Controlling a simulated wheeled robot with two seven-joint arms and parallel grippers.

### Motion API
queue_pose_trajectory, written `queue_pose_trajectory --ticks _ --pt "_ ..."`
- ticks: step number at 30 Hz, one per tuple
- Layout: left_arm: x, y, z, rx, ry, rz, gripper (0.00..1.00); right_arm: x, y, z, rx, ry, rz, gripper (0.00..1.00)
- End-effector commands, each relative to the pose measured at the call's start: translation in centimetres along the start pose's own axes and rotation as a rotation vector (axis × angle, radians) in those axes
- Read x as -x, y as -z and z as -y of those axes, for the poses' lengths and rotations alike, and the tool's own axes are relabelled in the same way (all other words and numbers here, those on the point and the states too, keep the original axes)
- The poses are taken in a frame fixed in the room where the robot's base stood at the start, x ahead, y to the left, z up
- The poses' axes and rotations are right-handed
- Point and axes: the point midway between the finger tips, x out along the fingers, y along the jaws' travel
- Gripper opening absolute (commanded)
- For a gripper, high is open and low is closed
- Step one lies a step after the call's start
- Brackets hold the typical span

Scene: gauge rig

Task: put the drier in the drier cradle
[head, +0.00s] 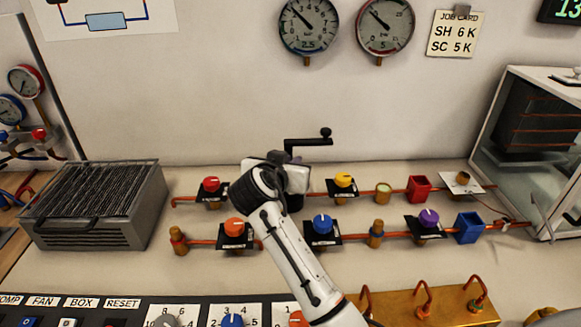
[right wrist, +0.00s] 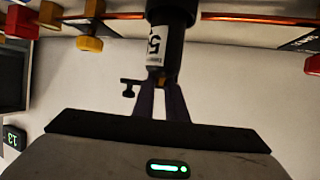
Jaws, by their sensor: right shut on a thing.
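My right gripper (head: 292,178) reaches over the middle of the bench, above the upper copper pipe run. It is shut on the drier, a dark cylinder with a white label. In the right wrist view the drier (right wrist: 172,38) sits between the fingertips of the gripper (right wrist: 162,84). In the head view only a dark part of the drier (head: 295,203) shows below the gripper, between the red and yellow knobs. I cannot make out the drier cradle, nor whether the drier touches anything below. My left gripper is out of view.
Red (head: 211,184), yellow (head: 344,180), orange (head: 234,224), blue (head: 322,223) and purple (head: 428,216) knobs stand close around on the pipes. A black crank (head: 308,140) is behind the gripper. A finned grey unit (head: 95,205) stands left, a glass box (head: 535,150) right.

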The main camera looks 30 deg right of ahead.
Motion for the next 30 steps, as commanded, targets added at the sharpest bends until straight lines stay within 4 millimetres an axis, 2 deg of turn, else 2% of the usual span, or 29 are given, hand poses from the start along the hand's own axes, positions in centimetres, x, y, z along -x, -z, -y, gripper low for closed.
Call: queue_pose_trajectory --ticks 4,14,15,18,26,30 --pt "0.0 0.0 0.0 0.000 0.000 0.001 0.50 -0.5 -1.1 0.0 0.000 0.001 -0.004 0.00" --pt "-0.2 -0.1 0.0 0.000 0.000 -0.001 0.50 -0.6 -1.4 0.0 -0.002 0.001 -0.003 0.00" --pt "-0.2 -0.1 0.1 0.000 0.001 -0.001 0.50 -0.6 -1.5 0.0 -0.001 0.001 -0.001 0.15" --pt "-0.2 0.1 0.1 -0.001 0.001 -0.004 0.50 -0.6 -1.4 0.0 -0.001 0.001 -0.001 0.31" --pt "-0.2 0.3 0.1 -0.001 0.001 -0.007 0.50 -0.6 -1.4 0.0 -0.001 0.001 -0.001 0.31" --pt "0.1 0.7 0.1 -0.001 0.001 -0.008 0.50 0.1 -1.0 0.2 -0.001 0.002 0.000 0.31"
